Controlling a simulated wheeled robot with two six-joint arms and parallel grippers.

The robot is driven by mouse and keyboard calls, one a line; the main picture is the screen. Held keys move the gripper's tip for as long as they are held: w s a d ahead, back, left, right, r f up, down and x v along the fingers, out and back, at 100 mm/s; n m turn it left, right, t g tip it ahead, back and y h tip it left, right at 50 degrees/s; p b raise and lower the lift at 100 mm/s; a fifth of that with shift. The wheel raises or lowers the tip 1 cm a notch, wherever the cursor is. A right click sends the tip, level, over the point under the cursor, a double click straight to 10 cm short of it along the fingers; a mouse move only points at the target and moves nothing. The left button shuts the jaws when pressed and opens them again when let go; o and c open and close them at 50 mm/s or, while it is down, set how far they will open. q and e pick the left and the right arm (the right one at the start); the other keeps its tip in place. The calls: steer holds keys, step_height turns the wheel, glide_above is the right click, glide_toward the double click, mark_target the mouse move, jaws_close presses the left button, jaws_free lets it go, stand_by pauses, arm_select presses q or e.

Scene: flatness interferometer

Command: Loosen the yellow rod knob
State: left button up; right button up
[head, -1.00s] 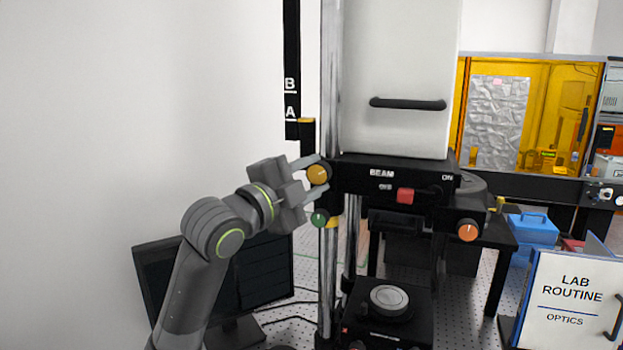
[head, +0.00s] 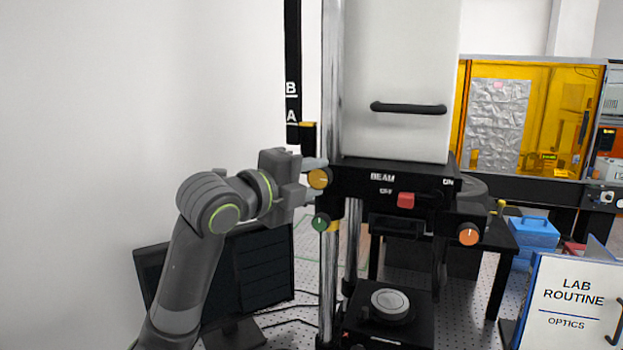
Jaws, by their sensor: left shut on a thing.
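The yellow rod knob (head: 319,179) is a round knob with a pale mark on its face, at the left end of the black beam head. My left gripper (head: 314,178) reaches it from the left and is shut on it, one finger above and one below. The green knob (head: 321,223) is just below the lower finger, beside a yellow band on the rod. My right gripper is not in view.
An orange knob (head: 468,234) and a red switch (head: 406,200) are on the beam head. A round stage (head: 390,303) sits below the head. A LAB ROUTINE binder (head: 567,305) stands at right.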

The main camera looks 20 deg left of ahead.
arm_select(q)
steer(key=o, duration=1)
steer(key=shift+b+v, duration=3.9)
steer(key=shift+v, duration=4.8)
steer(key=shift+a, duration=0.1)
steer(key=shift+w, duration=0.1)
